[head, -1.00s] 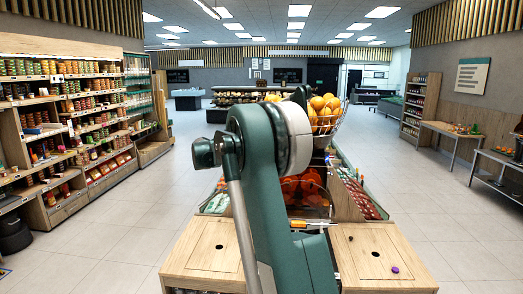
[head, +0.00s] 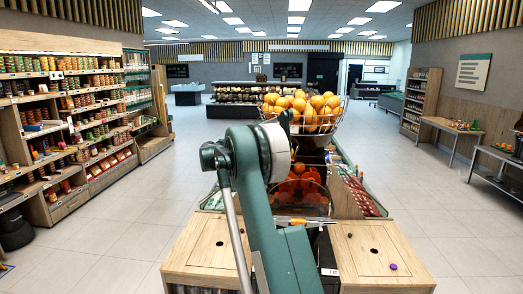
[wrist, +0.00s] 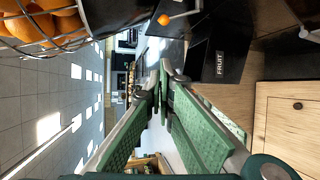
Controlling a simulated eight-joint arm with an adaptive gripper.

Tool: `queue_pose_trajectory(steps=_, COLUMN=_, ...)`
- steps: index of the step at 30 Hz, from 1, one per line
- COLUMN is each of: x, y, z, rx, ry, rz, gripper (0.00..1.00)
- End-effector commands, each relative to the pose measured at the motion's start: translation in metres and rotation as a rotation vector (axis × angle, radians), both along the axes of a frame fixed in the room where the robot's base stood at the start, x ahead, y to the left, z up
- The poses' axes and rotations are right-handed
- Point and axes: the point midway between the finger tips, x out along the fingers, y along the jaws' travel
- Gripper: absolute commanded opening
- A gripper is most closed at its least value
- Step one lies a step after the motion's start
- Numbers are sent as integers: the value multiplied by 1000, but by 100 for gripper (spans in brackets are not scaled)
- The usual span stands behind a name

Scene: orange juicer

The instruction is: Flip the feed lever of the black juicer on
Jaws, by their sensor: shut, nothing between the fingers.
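The black juicer (head: 318,142) stands on the counter beyond my arm, with orange parts behind its clear front cover. My arm hides part of its left side. In the wrist view, which is turned sideways, its dark body (wrist: 115,14) is at the top. A small orange ball knob (wrist: 164,19) on a thin rod sticks out beside it; this looks like the feed lever. My gripper (wrist: 163,82) has green pads and is shut and empty. In the picture its tips are below the knob and apart from it. The head view hides my gripper behind the arm.
A wire basket of oranges (head: 305,112) sits on top of the juicer. A black box marked FRUIT (wrist: 222,66) is right of my gripper in the wrist view. The wooden counter (head: 365,240) carries a small purple item (head: 393,266). Open floor lies on both sides.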

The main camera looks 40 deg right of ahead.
Motion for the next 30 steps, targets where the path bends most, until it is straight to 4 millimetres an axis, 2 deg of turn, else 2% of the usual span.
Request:
queue_pose_trajectory(steps=8, x=0, y=-1, z=0, rx=0, ry=-1, rz=0, gripper=0)
queue_pose_trajectory(steps=14, x=4, y=-11, z=-3, rx=0, ry=-1, rz=0, gripper=0)
queue_pose_trajectory(steps=30, x=22, y=-70, z=-17, rx=1, ry=0, rz=-1, gripper=0)
